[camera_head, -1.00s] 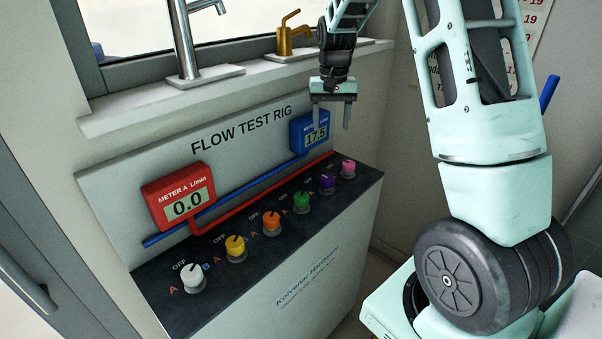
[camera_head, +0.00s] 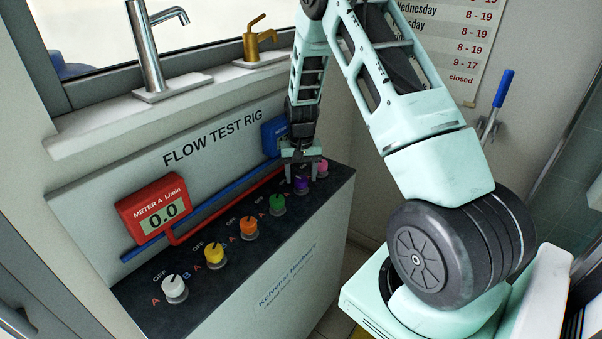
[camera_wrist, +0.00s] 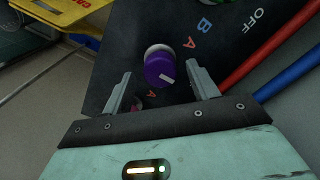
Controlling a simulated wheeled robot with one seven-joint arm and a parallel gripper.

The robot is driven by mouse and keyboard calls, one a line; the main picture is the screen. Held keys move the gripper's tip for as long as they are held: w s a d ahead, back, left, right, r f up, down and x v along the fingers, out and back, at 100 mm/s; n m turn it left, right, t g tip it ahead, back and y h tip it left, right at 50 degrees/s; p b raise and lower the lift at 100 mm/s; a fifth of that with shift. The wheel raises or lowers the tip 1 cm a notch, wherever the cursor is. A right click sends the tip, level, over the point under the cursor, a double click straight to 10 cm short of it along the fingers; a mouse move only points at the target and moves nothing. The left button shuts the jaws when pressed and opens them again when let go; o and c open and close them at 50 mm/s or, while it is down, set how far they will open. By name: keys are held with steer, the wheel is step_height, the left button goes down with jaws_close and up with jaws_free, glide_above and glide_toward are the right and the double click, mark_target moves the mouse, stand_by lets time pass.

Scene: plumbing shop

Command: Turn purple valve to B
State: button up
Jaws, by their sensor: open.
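The purple valve (camera_head: 301,185) is a round knob on the rig's dark top, between the green and pink knobs. In the wrist view the purple knob (camera_wrist: 158,70) sits ahead of and between the fingertips, and its pale mark points to the lower right. My gripper (camera_wrist: 161,82) is open, with one finger on each side of the knob; I cannot tell whether either finger touches it. In the head view my gripper (camera_head: 300,172) is just above the knob, partly covering its surroundings. An orange A and a blue B show above right of the knob; the purple knob's own B is not visible.
Pink (camera_head: 322,168), green (camera_head: 277,205), orange (camera_head: 248,229), yellow (camera_head: 214,256) and white (camera_head: 175,289) knobs line the rig's top. The red meter (camera_head: 153,207) reads 0.0. The blue meter (camera_head: 271,136) is partly covered by my arm. Pipes run behind the knobs.

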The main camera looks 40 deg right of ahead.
steer(key=shift+f, duration=0.25)
steer(key=c, duration=1)
steer(key=shift+m, duration=0.3)
steer(key=m, duration=1.1)
steer(key=shift+m, duration=0.3)
